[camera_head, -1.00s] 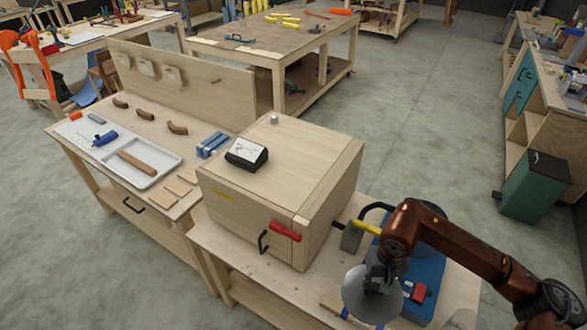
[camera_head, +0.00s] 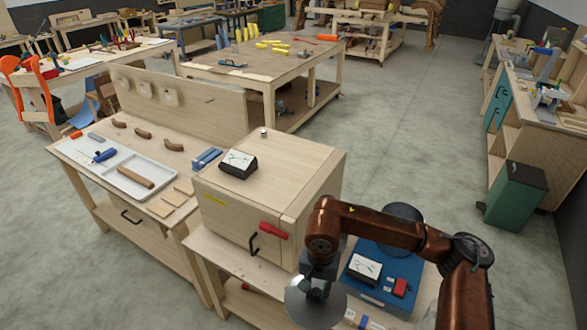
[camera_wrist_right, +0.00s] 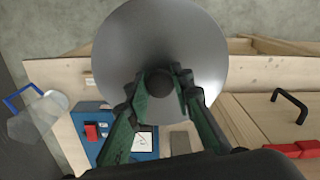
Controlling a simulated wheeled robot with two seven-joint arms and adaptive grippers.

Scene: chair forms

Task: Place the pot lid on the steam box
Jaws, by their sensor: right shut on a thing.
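The pot lid (camera_head: 316,303) is a round grey metal disc with a dark knob. My right gripper (camera_wrist_right: 160,84) is shut on the lid's knob and holds the lid in front of the steam box, near the bench's front edge in the head view. The steam box (camera_head: 243,215) is a closed pale wooden box with a red handle (camera_head: 274,230) and a black pull on its front. A small black-framed display (camera_head: 238,162) and a small metal cap (camera_head: 264,132) are on its top. My left gripper is in neither view.
A blue unit (camera_head: 378,290) with a red switch stands right of the box, with a dark round vessel (camera_head: 403,212) behind it. Left of the box, a bench holds a white tray (camera_head: 118,178) and curved wooden pieces. A green bin (camera_head: 515,195) stands at the right.

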